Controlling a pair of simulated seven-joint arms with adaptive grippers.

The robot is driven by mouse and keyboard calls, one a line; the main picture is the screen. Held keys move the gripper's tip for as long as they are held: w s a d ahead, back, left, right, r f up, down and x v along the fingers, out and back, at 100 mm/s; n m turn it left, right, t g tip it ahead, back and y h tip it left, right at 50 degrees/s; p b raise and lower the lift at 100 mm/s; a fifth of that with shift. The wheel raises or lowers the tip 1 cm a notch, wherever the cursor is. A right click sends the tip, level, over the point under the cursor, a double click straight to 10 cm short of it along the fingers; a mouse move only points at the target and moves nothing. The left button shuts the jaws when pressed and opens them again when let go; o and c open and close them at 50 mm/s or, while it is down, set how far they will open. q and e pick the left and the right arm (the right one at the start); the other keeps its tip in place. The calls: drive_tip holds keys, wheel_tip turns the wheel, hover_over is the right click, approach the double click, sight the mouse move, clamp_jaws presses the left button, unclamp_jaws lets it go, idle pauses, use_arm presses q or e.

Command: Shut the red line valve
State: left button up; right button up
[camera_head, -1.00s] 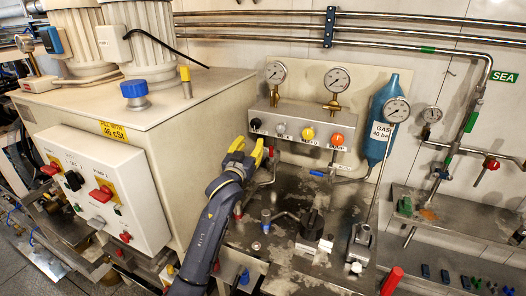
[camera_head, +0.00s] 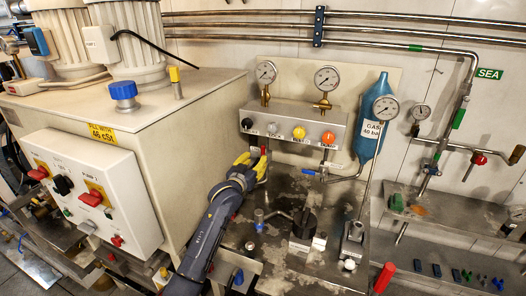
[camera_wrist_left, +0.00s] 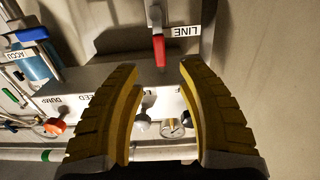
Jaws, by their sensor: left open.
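The line valve's red handle (camera_wrist_left: 159,52) shows in the left wrist view, beside a white label reading LINE (camera_wrist_left: 186,31). It lies between and just beyond the fingertips of my left gripper (camera_wrist_left: 158,70), with space on both sides. The gripper is open with nothing between its fingers. In the head view, my left gripper (camera_head: 251,167) is over the steel bench, below the gauge panel's left end. A small red tip (camera_head: 264,151), likely the same handle, shows just past its yellow fingers, which partly hide the valve. My right gripper is not in view.
The gauge panel (camera_head: 284,117) with coloured knobs stands behind the gripper. A cream tank (camera_head: 205,115) and a switch box (camera_head: 100,208) are close on the left. A black knob (camera_head: 304,222), a blue gas bottle (camera_head: 367,133) and a red-handled wall valve (camera_head: 480,159) are to the right.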

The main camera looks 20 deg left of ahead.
sight(262, 150)
use_arm(q)
drive_tip(key=w, duration=0.8)
drive_tip(key=shift+d, duration=0.4)
drive_tip(key=shift+c, duration=0.4)
clamp_jaws()
